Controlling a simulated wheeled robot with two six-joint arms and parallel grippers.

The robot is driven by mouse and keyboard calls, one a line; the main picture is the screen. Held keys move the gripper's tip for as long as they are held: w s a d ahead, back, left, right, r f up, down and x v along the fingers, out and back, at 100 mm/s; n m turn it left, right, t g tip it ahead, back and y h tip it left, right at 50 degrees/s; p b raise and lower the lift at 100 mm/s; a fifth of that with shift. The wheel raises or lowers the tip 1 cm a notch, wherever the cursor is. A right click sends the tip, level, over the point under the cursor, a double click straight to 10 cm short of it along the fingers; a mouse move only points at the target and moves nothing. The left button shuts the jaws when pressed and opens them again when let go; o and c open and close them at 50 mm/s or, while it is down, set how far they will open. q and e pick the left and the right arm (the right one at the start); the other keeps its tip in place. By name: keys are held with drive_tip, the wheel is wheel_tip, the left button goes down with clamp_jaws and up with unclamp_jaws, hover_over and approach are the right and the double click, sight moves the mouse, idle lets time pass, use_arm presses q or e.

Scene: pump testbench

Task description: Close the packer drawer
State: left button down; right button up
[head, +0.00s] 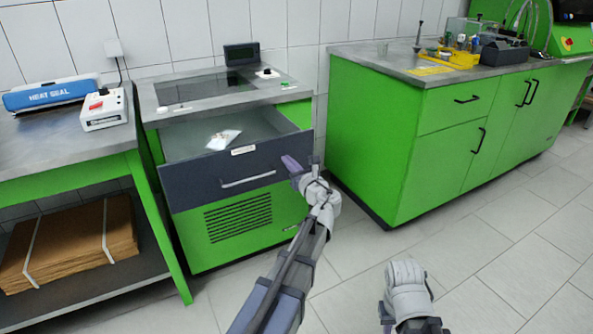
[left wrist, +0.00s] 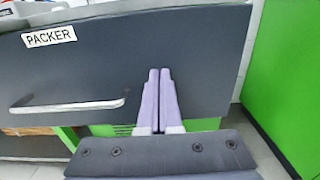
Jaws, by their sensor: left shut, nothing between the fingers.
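The packer drawer (head: 228,178) has a dark grey front with a silver handle (head: 248,180) and a small label. It stands pulled out from the green cabinet, and a small white packet (head: 223,139) lies inside it. In the left wrist view, the drawer front (left wrist: 190,60) fills much of the picture, with the word PACKER at its upper left. My left gripper (head: 292,164) is shut and empty, at the right part of the drawer front, right of the handle. I cannot tell if its tips (left wrist: 158,72) touch the front. My right arm (head: 408,292) shows at the bottom, its fingers unclear.
A green bench (head: 440,140) with black handles stands to the right, close beside the packer cabinet. A table (head: 60,145) with a heat sealer (head: 50,94) stands to the left, with cardboard (head: 70,240) on its lower shelf. The tiled floor in front is clear.

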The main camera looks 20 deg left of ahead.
sight(260, 135)
use_arm(q)
drive_tip(key=x, duration=2.3)
drive_tip(key=shift+w+f, duration=0.1)
drive_tip(key=shift+w, duration=0.05)
drive_tip(key=shift+w+a, duration=0.25)
drive_tip(key=shift+w, duration=0.05)
use_arm(e)
drive_tip(key=shift+d, duration=0.1)
use_arm(q)
drive_tip(key=v, duration=1.5)
drive_tip(key=shift+a, duration=0.1)
use_arm(e)
drive_tip(key=shift+d, duration=0.35)
